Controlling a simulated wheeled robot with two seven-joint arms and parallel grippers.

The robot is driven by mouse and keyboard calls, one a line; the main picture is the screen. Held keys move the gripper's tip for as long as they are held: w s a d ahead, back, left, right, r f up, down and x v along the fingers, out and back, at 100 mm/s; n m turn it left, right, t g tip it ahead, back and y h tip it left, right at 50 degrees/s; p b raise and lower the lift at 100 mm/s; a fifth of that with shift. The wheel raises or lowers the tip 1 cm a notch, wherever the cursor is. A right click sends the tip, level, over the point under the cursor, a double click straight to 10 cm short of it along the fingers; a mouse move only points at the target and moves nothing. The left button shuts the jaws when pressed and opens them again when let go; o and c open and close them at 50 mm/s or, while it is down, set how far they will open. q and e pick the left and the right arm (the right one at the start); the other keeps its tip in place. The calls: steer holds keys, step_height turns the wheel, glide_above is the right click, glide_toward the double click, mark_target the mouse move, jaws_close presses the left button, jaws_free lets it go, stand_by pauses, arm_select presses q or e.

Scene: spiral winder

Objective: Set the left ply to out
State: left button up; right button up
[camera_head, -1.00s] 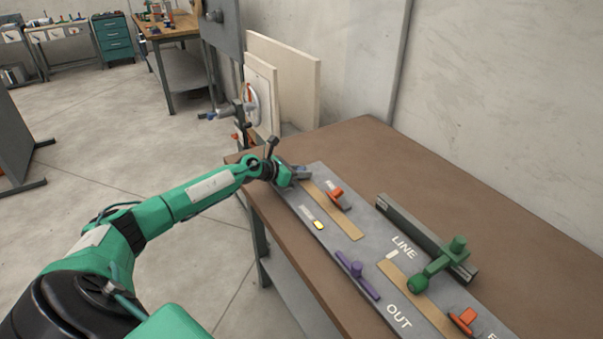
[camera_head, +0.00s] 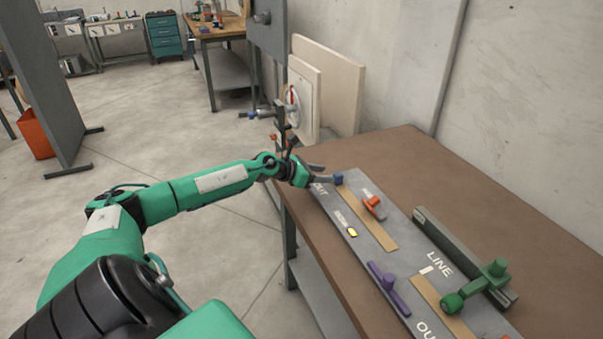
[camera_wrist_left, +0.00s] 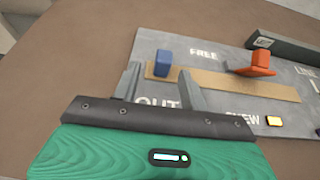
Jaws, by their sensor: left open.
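The grey board (camera_head: 402,222) on the brown table carries the labels OUT, FREE, SKEW and LINE. A blue block (camera_head: 338,178) stands at the far-left end of a tan strip (camera_head: 365,222); it shows in the left wrist view (camera_wrist_left: 163,63) between the OUT and FREE labels. My left gripper (camera_head: 327,174) is open at the board's far-left end. In the left wrist view the blue block appears between its fingertips (camera_wrist_left: 158,69); contact cannot be told.
A purple handle (camera_head: 388,287) lies near the board's front edge. A green lever (camera_head: 477,284) and a dark rail (camera_head: 445,243) are at right. A yellow light (camera_head: 352,232) sits by SKEW. The table behind the board is clear.

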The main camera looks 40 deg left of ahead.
arm_select(q)
steer(key=b+v, duration=0.1)
steer(key=v, duration=0.3)
steer(key=shift+s+a, duration=0.15)
steer(key=shift+s, duration=0.2)
steer(key=shift+v, duration=0.85)
steer(key=shift+s+a+r, duration=0.25)
steer(key=shift+s, duration=0.05)
steer(key=shift+r, duration=0.1)
arm_select(e)
steer(key=r, duration=0.1)
steer(key=w+r, duration=0.1)
steer(key=w+a+r, duration=0.1)
steer(key=r, duration=0.1)
steer(key=shift+w+r, duration=0.1)
